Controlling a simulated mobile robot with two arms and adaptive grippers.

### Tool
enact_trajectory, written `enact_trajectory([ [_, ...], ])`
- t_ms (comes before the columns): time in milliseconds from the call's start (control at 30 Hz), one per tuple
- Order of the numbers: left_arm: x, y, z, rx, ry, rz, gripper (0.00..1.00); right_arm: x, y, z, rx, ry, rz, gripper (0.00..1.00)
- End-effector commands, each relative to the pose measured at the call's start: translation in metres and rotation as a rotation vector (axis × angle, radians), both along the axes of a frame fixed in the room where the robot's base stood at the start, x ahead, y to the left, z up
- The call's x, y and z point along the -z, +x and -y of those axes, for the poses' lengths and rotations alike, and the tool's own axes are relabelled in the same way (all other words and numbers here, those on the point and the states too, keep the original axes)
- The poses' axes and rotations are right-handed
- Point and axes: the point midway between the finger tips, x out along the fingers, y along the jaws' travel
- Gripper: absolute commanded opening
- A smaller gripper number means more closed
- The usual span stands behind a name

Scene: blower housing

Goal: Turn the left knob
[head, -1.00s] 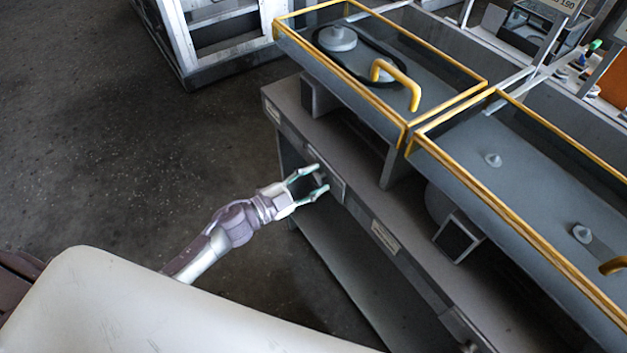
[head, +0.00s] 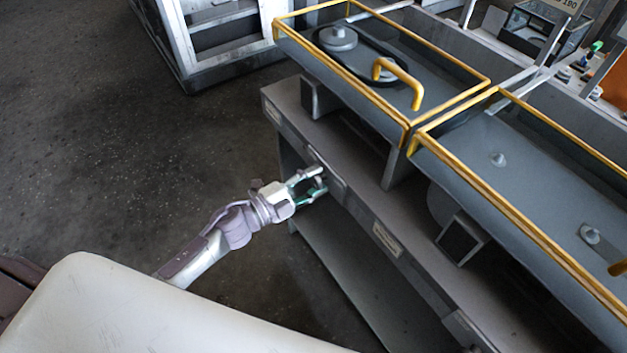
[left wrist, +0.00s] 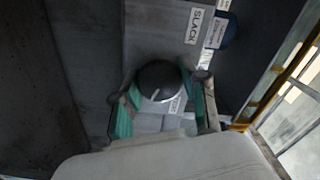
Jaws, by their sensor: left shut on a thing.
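The left knob (left wrist: 160,82) is a dark round knob with a pale pointer line, on a grey panel with a "SLACK" label (left wrist: 194,25) in the left wrist view. My left gripper (left wrist: 162,100) has its green-padded fingers on either side of the knob and is shut on it. In the head view my left gripper (head: 318,183) is at the front face of the grey bench, and the knob is largely hidden between its fingers. My right gripper is not in view.
The grey bench (head: 345,152) carries yellow-edged clear guards (head: 450,112) over pulleys and a belt. A label plate (head: 386,239) is on its front face. A white-framed rack (head: 190,60) stands at the back left. The floor left of the bench is clear.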

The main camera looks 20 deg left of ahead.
Motion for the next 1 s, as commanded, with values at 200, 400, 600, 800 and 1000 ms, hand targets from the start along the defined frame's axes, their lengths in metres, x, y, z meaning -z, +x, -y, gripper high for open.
enact_trajectory([
  [200,0.0,-0.001,0.001,0.001,0.0,-0.001,0.09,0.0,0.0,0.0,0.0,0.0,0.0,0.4],
  [400,0.0,0.0,0.0,0.001,-0.001,-0.002,0.68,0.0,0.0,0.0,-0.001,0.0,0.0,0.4],
  [600,0.0,0.0,0.0,0.001,-0.001,-0.002,0.69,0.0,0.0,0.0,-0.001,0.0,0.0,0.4],
  [800,0.001,-0.005,-0.004,0.001,-0.001,-0.003,0.69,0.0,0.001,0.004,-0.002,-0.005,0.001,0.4],
  [1000,0.002,-0.033,-0.025,0.0,0.0,-0.005,0.69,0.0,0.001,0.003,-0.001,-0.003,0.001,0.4],
])
